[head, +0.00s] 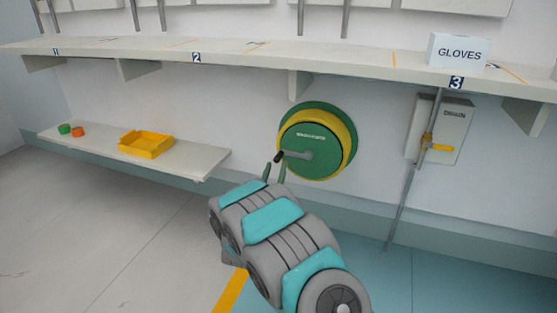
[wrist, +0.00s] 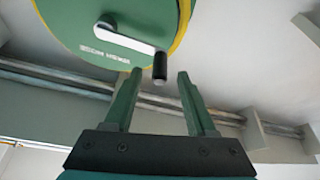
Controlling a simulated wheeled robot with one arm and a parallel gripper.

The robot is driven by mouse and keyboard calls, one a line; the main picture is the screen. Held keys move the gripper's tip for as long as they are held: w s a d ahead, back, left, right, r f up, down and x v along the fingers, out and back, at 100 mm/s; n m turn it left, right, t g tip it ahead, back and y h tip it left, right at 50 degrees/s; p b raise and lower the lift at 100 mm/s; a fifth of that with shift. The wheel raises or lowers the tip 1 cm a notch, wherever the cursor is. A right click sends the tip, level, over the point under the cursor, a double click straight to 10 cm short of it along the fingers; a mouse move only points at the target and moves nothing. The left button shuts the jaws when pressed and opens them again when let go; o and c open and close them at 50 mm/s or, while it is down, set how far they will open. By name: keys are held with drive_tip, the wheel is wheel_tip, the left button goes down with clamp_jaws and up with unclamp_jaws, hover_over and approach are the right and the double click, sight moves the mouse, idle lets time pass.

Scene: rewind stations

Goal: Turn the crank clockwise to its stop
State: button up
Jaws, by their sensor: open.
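The crank is a grey arm (head: 298,154) with a black handle (head: 278,157) on a round green and yellow reel (head: 340,130) on the wall. In the head view the arm points left from the hub. The crank arm (wrist: 125,39) and black handle (wrist: 160,66) also show in the wrist view. My gripper (head: 274,172) is just below the handle in the head view. In the wrist view my gripper (wrist: 154,85) is open, with the handle's end near the gap between its fingertips. I cannot tell whether either finger touches it.
A long shelf (head: 250,59) with a GLOVES box (head: 458,50) runs above the reel. A DRAIN panel (head: 452,122) with a pipe and yellow lever is at right. A low shelf (head: 195,162) at left holds a yellow tray (head: 146,151), an orange piece (head: 78,131) and a green piece (head: 64,129).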

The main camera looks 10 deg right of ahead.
sight(279, 158)
drive_tip(key=shift+x, duration=2.35)
clamp_jaws()
